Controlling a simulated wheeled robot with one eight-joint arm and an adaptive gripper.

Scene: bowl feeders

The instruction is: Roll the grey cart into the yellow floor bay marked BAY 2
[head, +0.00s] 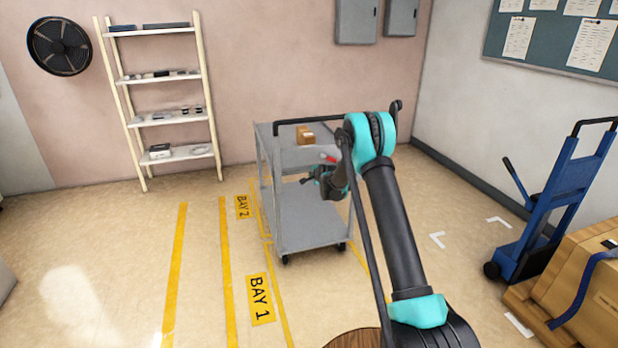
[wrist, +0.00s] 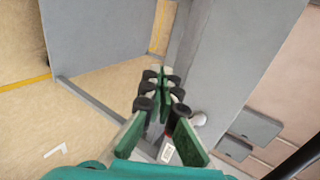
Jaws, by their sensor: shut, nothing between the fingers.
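The grey cart (head: 310,215) stands upright in the middle of the head view, with two shelves and a black push handle (head: 298,122) on top. Its wheels are on the floor between yellow lines. The BAY 2 label (head: 243,207) lies left of the cart, towards the wall; the BAY 1 label (head: 260,298) lies nearer me. My gripper (head: 308,179) is shut and empty beside the cart, below top-shelf height. In the wrist view its fingers (wrist: 164,76) point along grey cart panels (wrist: 235,60); I cannot tell whether they touch. My arm hides the cart's right side.
A small brown box (head: 305,137) sits on the cart's top shelf. A white shelf rack (head: 168,118) stands at the back wall. A blue hand truck (head: 545,205) and a large strapped carton (head: 590,285) are at the right. The floor at the left is mostly clear.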

